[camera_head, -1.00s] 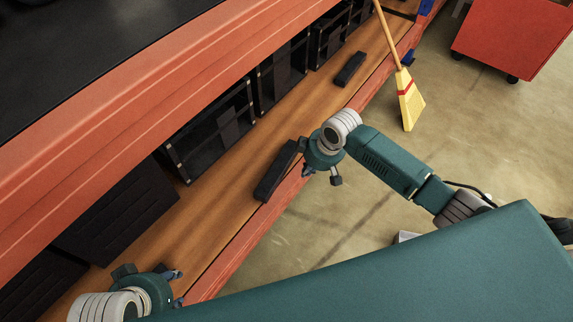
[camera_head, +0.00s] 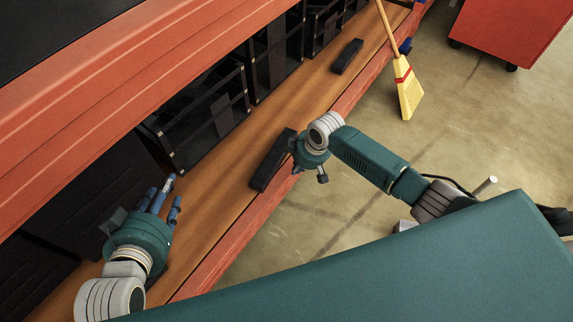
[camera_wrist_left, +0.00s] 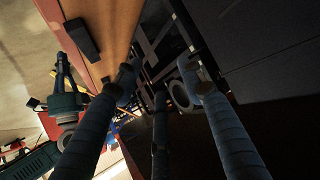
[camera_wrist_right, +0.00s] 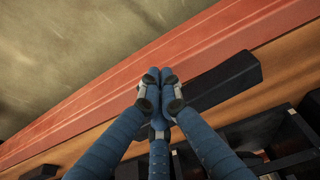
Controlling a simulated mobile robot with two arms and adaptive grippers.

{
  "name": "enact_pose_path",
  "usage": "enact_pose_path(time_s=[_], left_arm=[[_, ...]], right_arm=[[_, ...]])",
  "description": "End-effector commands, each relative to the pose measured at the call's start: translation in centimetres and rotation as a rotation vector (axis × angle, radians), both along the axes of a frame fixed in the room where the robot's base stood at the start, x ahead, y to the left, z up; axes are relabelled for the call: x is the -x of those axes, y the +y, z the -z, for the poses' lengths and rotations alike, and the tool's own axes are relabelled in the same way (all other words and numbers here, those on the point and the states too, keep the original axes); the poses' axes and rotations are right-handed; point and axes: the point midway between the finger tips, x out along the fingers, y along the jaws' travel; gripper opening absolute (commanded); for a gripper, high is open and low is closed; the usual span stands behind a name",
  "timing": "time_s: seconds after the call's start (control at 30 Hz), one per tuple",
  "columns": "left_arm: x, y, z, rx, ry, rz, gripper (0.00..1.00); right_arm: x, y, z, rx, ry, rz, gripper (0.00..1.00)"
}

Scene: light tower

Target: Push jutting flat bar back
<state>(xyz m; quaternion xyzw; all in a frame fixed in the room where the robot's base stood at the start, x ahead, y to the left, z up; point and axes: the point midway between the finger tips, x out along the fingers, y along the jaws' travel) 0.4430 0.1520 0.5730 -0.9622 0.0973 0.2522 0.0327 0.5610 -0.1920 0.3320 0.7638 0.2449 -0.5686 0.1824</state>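A black flat bar (camera_head: 270,162) lies on the wooden shelf along its front edge, by the red beam. It also shows in the right wrist view (camera_wrist_right: 228,80) and the left wrist view (camera_wrist_left: 83,38). My right gripper (camera_head: 297,160) is beside the bar on its aisle side. In the right wrist view its fingertips (camera_wrist_right: 158,88) are together over the red beam and overlap the bar's near end; contact cannot be told. My left gripper (camera_head: 168,196) is over the shelf nearer to me, fingers spread and empty, apart from the bar.
A second black bar (camera_head: 347,56) lies farther along the wooden shelf (camera_head: 205,212). Black crates (camera_head: 200,115) stand at its back. The red beam (camera_head: 235,232) edges the shelf. A yellow broom (camera_head: 408,88) leans beyond, and a red cabinet (camera_head: 510,30) stands on the otherwise open floor.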

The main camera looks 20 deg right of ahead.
Motion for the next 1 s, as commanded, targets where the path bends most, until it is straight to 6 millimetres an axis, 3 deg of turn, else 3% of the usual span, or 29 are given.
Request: enact_pose_path(time_s=[0.1,0.3,0.6,1.0], left_arm=[[-1.4,-0.7,-1.9,0.025,-0.103,0.008,0.40],[-3.1,-1.6,-5.8,0.067,-0.282,0.019,0.40],[-4.0,-2.4,-10.6,0.118,-0.480,0.031,0.40],[-4.1,-2.6,-11.8,0.129,-0.527,0.033,0.40]], right_arm=[[-0.2,0.2,1.1,-0.001,0.001,0.000,0.00],[-1.7,1.3,1.0,-0.001,-0.002,-0.001,0.00],[-3.1,2.3,0.9,0.000,-0.001,-0.001,0.00],[-3.4,2.5,0.8,0.000,0.000,-0.001,0.00]])
